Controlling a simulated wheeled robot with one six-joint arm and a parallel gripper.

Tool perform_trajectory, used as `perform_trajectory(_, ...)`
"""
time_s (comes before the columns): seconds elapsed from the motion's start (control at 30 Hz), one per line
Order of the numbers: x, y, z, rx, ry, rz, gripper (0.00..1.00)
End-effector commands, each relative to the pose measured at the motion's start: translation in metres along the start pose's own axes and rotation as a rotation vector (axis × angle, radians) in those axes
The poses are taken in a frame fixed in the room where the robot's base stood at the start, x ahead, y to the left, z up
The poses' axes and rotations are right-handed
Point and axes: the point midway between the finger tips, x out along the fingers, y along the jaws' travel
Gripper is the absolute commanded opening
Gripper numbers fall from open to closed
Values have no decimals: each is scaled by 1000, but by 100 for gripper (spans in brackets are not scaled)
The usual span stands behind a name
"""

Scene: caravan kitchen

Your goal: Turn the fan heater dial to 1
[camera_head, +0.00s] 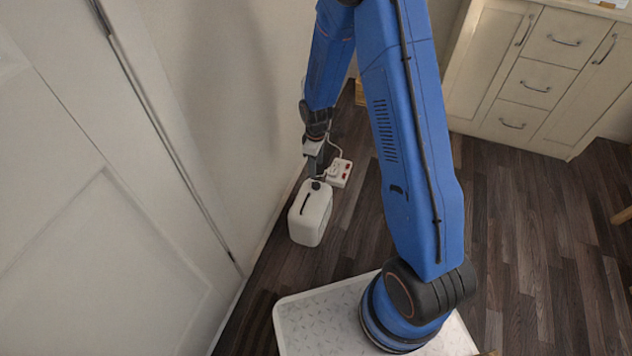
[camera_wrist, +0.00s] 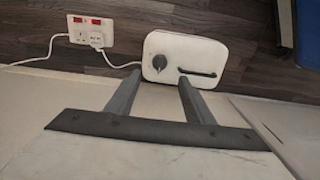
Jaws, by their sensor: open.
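The fan heater (camera_head: 310,215) is a white upright box on the dark floor beside the wall, left of my arm. In the wrist view its white top (camera_wrist: 205,50) shows a round dark dial (camera_wrist: 163,65) at the left and a black handle slot at the right. My gripper (camera_wrist: 158,80) is open, with its two fingers pointing toward the heater. The left fingertip is near the dial's left side and the right one is below the slot. I cannot tell whether either touches. In the head view my gripper (camera_head: 317,172) is just above the heater's dial end. The dial's setting marks are too small to read.
A white socket block (camera_head: 340,172) with red switches lies behind the heater; in the wrist view a plug and white cable (camera_wrist: 97,38) are in it. The wall (camera_head: 225,100) is close on the left. Cream cabinets (camera_head: 535,75) stand at the back right. The floor to the right is mostly clear.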

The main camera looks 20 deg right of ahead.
Motion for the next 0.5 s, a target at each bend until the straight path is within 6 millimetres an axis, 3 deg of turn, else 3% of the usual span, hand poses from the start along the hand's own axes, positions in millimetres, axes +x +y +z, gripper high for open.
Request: perform_trajectory(0.5,78,0,0,0,-1,-1,48)
